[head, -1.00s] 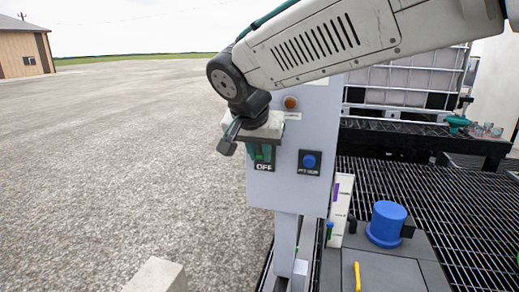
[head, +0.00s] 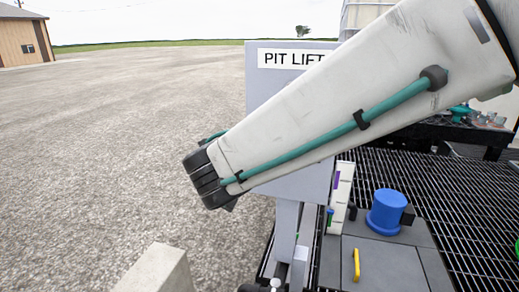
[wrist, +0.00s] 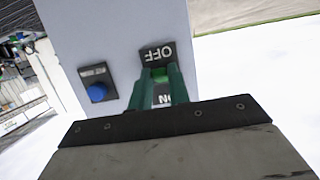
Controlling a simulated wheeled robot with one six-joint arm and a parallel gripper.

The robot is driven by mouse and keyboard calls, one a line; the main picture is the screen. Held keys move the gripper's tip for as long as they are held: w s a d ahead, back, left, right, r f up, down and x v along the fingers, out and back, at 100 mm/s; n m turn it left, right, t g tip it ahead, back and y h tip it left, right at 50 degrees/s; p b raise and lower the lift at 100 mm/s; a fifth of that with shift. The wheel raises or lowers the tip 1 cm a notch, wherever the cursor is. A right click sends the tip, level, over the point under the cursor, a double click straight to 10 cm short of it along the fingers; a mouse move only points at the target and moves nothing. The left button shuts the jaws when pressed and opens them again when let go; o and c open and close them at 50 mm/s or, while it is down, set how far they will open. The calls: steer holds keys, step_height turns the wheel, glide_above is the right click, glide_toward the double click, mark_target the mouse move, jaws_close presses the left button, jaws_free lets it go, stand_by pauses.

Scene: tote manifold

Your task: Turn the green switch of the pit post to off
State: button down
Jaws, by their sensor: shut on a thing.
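The pit post is a grey panel on a column (head: 290,188), with a "PIT LIFT" sign (head: 290,59) at its top in the head view. In the wrist view its face (wrist: 120,35) shows upside down. A bright green switch piece (wrist: 159,73) sits on a dark plate with an "OFF" label (wrist: 158,53) at one end and a partly covered "ON" label (wrist: 164,98) at the other. My gripper (wrist: 159,78) has its two green fingers shut on the switch. The fingers hide its sides, so its exact setting is unclear. In the head view my arm hides the gripper and switch.
A blue button (wrist: 97,92) is beside the switch on the panel. A blue cylinder (head: 386,212) and a yellow handle (head: 356,265) are on the grey cover right of the post. A pale block (head: 155,270) stands in front. Open gravel lies left.

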steer(key=shift+f, duration=0.1)
stand_by(0.3)
steer(key=c, duration=1.3)
jaws_free()
steer(key=v, duration=0.7)
steer(key=shift+s+a, duration=0.15)
steer(key=shift+s, duration=0.2)
